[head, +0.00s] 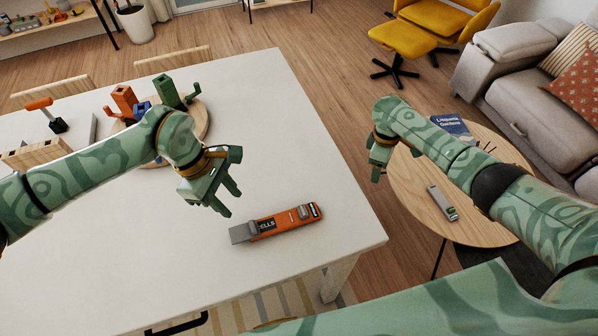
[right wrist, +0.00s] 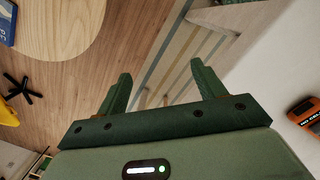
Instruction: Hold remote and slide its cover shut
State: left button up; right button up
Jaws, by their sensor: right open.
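An orange remote (head: 285,222) lies flat on the white table near its front right corner, with a dark lettered patch and grey parts on top. A grey cover piece (head: 242,232) sticks out at its left end, so the cover looks slid partly out. My left gripper (head: 233,204) is open and empty, above the table just behind and left of the remote, apart from it. My right gripper (head: 376,173) hangs past the table's right edge, right of the remote. In the right wrist view it (right wrist: 160,71) is open and empty, and part of the remote (right wrist: 303,113) shows at the right edge.
The white table (head: 130,245) is clear around the remote. A round wooden board (head: 202,120) with coloured blocks stands at the back. A round side table (head: 405,190) at right holds a book (head: 452,129) and a grey device (head: 441,202). A sofa (head: 535,100) stands beyond.

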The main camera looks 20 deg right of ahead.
jog(key=s+a+r+n+y, duration=0.15)
jog(key=a+r, duration=0.25)
jog(key=a, duration=0.5)
jog(key=s+a+r+n+h, duration=0.1)
jog(key=s+a+r+n, duration=0.2)
jog(key=a, duration=0.5)
notch_tip(320, 180, up, 9)
jog(key=n, duration=0.5)
send_over(296, 215)
jog(key=shift+t+y, duration=0.25)
jog(key=shift+t, duration=0.05)
notch_tip(296, 215, down, 16)
jog(key=shift+r, duration=0.1)
jog(key=c, duration=1.1)
jog(key=shift+c, duration=0.2)
